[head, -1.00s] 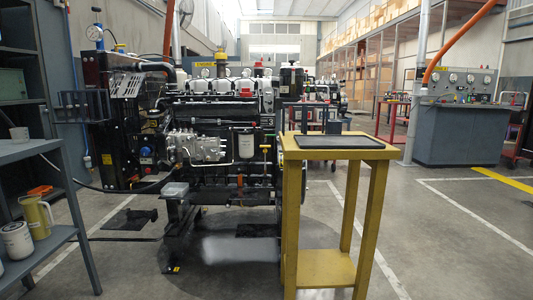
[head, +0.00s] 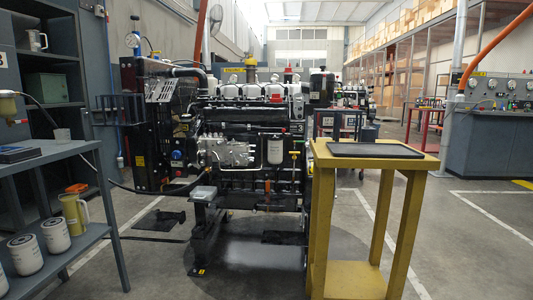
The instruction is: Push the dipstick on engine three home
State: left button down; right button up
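The engine (head: 240,150) stands in the middle of the view on a dark stand, with a figure 3 on its right side. A thin upright part with a yellow top (head: 295,155), which looks like the dipstick, shows at the engine's right end, just left of the yellow table. It is too small to tell how far it sits in its tube. A white filter (head: 275,150) hangs to its left. Neither of my grippers is in view.
A yellow table (head: 375,155) with a dark tray mat stands close in front, right of the engine. A grey shelf (head: 60,153) with a yellow jug (head: 75,216) and white filters (head: 54,235) is at left. Grey floor lies open between them. A test bench (head: 490,140) stands at far right.

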aim_at(294, 158)
jog(key=i, duration=0.75)
jog(key=z, duration=0.85)
jog(key=i, duration=0.45)
jog(key=z, duration=0.45)
